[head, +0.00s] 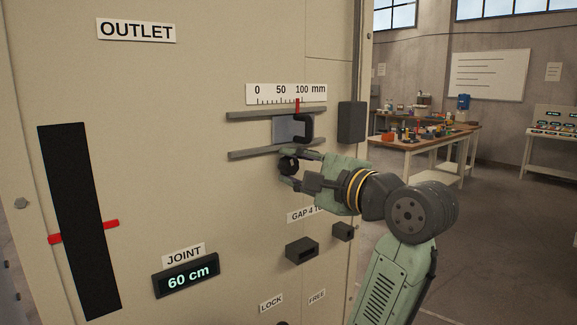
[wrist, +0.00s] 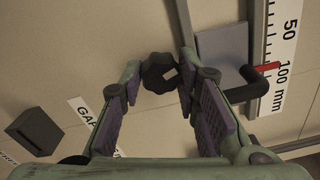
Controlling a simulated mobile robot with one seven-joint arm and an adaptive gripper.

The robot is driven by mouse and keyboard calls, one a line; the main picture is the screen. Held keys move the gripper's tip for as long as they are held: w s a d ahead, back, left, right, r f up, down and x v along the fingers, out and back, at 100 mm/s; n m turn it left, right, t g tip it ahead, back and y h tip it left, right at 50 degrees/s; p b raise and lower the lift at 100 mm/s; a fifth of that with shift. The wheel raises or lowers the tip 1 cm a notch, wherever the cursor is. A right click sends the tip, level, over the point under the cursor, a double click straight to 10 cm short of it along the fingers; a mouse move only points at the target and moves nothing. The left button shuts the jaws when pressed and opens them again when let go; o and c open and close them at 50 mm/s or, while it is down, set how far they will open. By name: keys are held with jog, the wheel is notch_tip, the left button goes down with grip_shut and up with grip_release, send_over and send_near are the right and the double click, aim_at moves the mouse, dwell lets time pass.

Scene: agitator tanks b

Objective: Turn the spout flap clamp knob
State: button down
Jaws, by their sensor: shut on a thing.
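The dark lobed knob (head: 288,164) sits on the beige panel just below the lower slide rail. My gripper (head: 289,168) has its fingers on either side of it and is shut on it. In the wrist view the knob (wrist: 158,74), with a small pale mark on its face, lies between the fingertips (wrist: 160,69). Above it is the grey sliding flap plate (head: 287,129) with a black handle (head: 307,129). The flap's red pointer (head: 297,106) stands a little short of 100 on the mm scale (head: 286,94).
Rails (head: 262,114) and a dark block (head: 351,122) stand out from the panel near my gripper. A cluttered workbench (head: 423,143) stands behind at right.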

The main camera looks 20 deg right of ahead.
jog(key=m, duration=0.2)
jog(key=shift+m, duration=0.3)
jog(key=m, duration=0.3)
jog(key=shift+a+m, duration=0.1)
jog(key=shift+m, duration=0.3)
jog(key=c, duration=0.9)
grip_release()
jog(key=shift+v, duration=0.9)
jog(key=v, duration=0.4)
jog(key=shift+s, duration=0.15)
jog(key=shift+s, duration=0.1)
